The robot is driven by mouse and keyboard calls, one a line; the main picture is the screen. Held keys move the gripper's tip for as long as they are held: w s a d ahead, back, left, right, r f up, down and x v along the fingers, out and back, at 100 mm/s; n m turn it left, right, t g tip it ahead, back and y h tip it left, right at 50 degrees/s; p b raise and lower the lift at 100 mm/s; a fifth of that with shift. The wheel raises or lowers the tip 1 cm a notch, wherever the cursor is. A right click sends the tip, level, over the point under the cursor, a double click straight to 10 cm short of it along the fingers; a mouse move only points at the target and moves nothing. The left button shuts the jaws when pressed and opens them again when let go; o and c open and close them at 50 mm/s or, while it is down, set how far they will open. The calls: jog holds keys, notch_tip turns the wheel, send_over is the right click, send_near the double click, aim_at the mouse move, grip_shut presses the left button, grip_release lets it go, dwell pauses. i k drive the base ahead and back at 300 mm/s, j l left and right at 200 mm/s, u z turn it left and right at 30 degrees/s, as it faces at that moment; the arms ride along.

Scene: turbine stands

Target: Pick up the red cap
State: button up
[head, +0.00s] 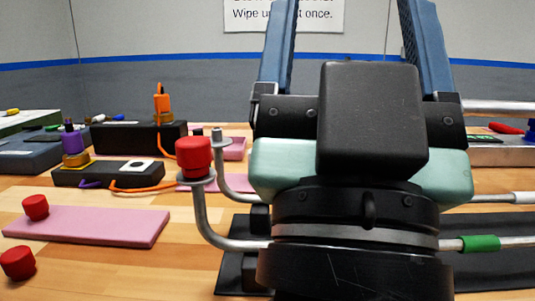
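Three red caps show at the left. One red cap (193,155) sits on the upright end of a bent metal pipe (205,222). A second red cap (35,207) rests at the left end of a pink mat (100,226). A third red cap (17,263) lies on the wooden table at the lower left. My gripper (350,20) fills the centre right, its two blue fingers spread wide and pointing up. Their tips run past the top edge. No cap shows between the visible finger parts. My gripper is to the right of all three caps.
A second bent pipe end (217,136) stands bare behind the capped one. Black boxes with an orange connector (162,103) and a purple connector (73,143) stand at the back left, with an orange cable. A green-banded rod (480,243) lies right. Bare wood (140,275) shows front left.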

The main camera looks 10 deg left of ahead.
aim_at(36, 206)
jog(key=j+z, duration=0.1)
jog(key=z, duration=0.4)
jog(key=j+z, duration=0.1)
jog(key=z, duration=0.4)
jog(key=j+z, duration=0.1)
jog(key=z, duration=0.4)
jog(key=k+z, duration=0.1)
jog(key=z, duration=0.4)
jog(key=k+j+z, duration=0.1)
jog(key=z, duration=0.35)
jog(key=k+j+z, duration=0.1)
jog(key=z, duration=0.4)
jog(key=k+z, duration=0.15)
jog(key=z, duration=0.3)
jog(key=k+j+u, duration=0.1)
jog(key=k+u, duration=0.3)
jog(key=k+j+u, duration=0.4)
jog(key=k+l, duration=0.1)
jog(key=k, duration=0.05)
